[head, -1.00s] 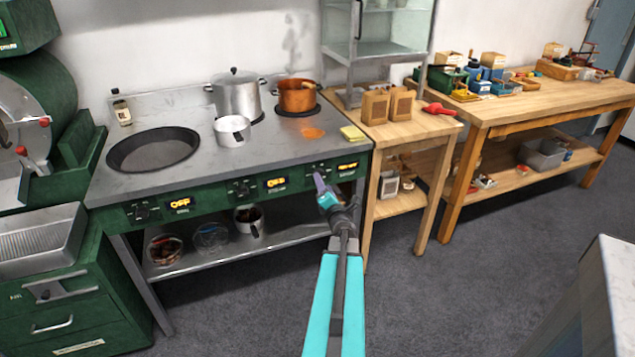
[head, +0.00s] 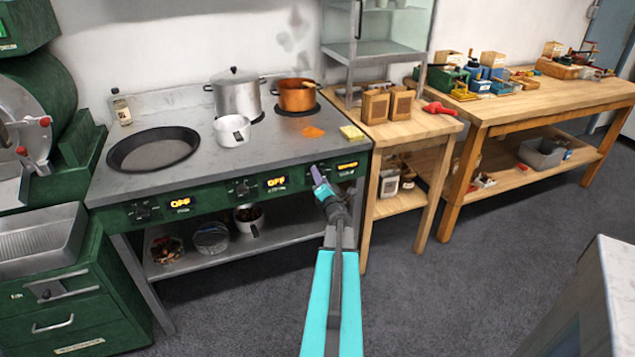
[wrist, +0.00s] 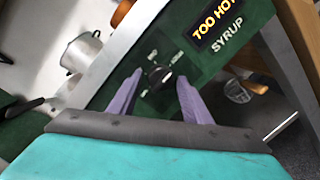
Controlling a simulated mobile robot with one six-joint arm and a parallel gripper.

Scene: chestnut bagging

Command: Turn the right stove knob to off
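The right stove knob, a black dial, shows in the wrist view (wrist: 159,76) on the green front panel. The display beside it (wrist: 216,22) reads "TOO HOT" above the word "SYRUP"; it also glows yellow in the head view (head: 347,166). My gripper (wrist: 154,92) is open, with one purple finger on each side of the knob and a visible gap to it. In the head view my gripper (head: 317,174) is at the right end of the stove front and hides the knob. The left (head: 180,203) and middle (head: 276,182) displays read "OFF".
A wooden table (head: 415,125) adjoins the stove's right side.

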